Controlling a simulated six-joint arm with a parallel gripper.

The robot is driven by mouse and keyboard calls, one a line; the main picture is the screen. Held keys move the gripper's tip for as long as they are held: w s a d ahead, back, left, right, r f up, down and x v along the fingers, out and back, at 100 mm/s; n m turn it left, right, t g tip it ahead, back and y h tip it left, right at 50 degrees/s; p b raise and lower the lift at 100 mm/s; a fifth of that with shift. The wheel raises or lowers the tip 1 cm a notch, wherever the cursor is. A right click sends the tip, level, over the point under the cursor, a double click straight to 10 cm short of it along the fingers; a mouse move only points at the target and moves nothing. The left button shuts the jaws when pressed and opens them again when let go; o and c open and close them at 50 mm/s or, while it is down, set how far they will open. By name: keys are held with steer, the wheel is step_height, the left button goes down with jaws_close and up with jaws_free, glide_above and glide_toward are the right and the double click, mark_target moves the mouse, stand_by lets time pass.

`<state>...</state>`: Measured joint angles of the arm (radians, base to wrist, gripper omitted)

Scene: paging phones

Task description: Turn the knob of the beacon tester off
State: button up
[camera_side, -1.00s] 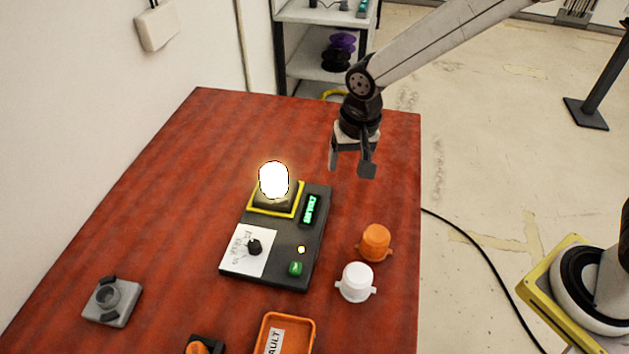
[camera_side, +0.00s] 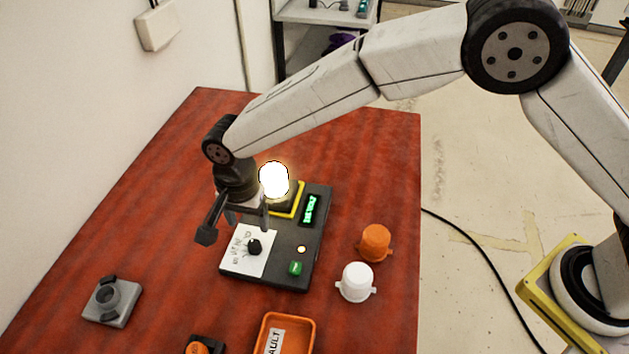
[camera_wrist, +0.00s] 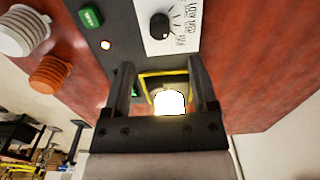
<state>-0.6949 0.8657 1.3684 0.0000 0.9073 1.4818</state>
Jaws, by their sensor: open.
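The beacon tester (camera_side: 280,270) is a dark box on the red table. Its round black knob (camera_side: 255,247) sits on a white labelled panel (camera_side: 240,262); the knob also shows in the wrist view (camera_wrist: 160,27). A lit white beacon (camera_side: 273,180) stands in a yellow-edged square socket at the tester's far end. My gripper (camera_side: 238,228) is open and empty, above the tester's left side, behind and left of the knob and apart from it. In the wrist view the open fingers (camera_wrist: 160,85) frame the lit beacon, and the knob lies beyond their tips.
An orange cap (camera_side: 375,243) and a white cap (camera_side: 355,282) stand right of the tester. A grey fixture (camera_side: 111,302) is at left front, and an orange tray (camera_side: 287,320) is in front. A green button (camera_side: 295,268) and green display (camera_side: 311,209) are on the tester.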

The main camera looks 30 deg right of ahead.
mark_target(254, 244)
steer(key=shift+f, duration=3.9)
jaws_close()
